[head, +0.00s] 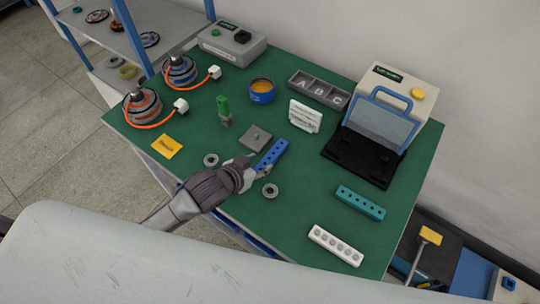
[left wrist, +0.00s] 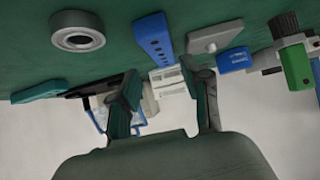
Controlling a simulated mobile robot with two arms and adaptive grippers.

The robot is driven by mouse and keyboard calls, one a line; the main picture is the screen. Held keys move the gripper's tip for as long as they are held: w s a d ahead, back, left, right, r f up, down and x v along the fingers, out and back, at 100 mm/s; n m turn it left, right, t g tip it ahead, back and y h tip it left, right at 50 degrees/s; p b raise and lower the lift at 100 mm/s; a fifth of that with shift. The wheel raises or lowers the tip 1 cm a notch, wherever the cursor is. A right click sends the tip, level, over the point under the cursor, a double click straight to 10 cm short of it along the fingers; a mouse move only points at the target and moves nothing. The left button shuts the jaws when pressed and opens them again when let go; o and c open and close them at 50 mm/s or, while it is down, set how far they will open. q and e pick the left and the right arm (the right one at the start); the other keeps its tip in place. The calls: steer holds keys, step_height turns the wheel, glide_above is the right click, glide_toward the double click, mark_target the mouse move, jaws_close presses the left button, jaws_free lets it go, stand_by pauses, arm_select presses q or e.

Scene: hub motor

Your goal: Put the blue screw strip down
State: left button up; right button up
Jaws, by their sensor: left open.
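The blue screw strip (head: 273,153), a bar with a row of dark holes, lies on the green table (head: 310,220) beside a grey square plate (head: 256,138). My left gripper (head: 256,172) is at the strip's near end and hides part of it. In the left wrist view my gripper (left wrist: 166,98) has its two fingers spread wide. The strip (left wrist: 154,40) shows there beyond the fingertips, against the green table top, and no finger visibly clamps it. My right gripper is in neither view.
Grey rings (head: 270,190) and (head: 211,160) lie close to my left gripper. A teal strip (head: 360,202) and a white strip (head: 336,245) lie to the right. A white sign (head: 305,115) and a black stand (head: 358,158) are behind. Bare table shows between them.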

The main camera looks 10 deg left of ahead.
mark_target(270, 157)
arm_select(q)
steer(key=x, duration=0.3)
steer(key=shift+w, duration=0.2)
steer(key=p+x, duration=0.1)
steer(key=x, duration=0.2)
steer(key=shift+w+f, duration=0.15)
steer(key=shift+w, duration=0.05)
steer(key=shift+w+d+f, duration=0.1)
steer(key=shift+w+f, duration=0.05)
steer(key=shift+w, duration=0.05)
jaws_close()
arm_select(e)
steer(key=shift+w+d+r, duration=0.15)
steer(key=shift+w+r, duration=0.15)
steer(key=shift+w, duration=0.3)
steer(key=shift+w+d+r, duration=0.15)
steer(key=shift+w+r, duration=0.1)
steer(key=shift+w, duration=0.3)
